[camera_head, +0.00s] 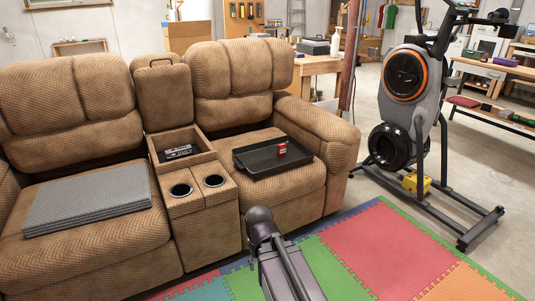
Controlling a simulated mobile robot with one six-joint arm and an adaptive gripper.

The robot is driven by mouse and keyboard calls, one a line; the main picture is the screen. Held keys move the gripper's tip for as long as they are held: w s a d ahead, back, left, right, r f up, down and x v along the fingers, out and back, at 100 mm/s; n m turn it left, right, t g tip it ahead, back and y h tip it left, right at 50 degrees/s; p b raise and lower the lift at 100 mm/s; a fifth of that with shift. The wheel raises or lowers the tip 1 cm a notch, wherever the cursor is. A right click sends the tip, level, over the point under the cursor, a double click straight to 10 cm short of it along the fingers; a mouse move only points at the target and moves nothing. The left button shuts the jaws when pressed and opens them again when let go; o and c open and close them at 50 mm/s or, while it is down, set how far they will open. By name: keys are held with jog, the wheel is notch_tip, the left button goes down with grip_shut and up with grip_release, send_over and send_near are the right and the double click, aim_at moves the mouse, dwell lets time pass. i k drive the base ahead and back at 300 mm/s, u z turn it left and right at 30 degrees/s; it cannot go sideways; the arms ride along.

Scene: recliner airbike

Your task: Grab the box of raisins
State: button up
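A small red box (282,149), which looks like the box of raisins, stands near the back right of a black tray (250,172). Its label is too small to read. The tray lies on the right seat of the tan recliner (225,75). Part of my own dark arm rises from the bottom edge in front of the recliner, with a rounded joint at its top. I cannot make out my gripper's fingers in this view.
The console between the seats has two cup holders (180,190) and an open bin holding a dark item (178,152). Grey mats (88,198) lie on the left seat. An exercise bike (408,110) with a yellow object (417,184) stands right. Colored foam mats (385,245) cover the front floor.

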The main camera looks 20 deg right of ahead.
aim_at(282, 148)
jog(key=u, duration=0.15)
jog(key=i, duration=1.5)
jog(key=u, duration=0.05)
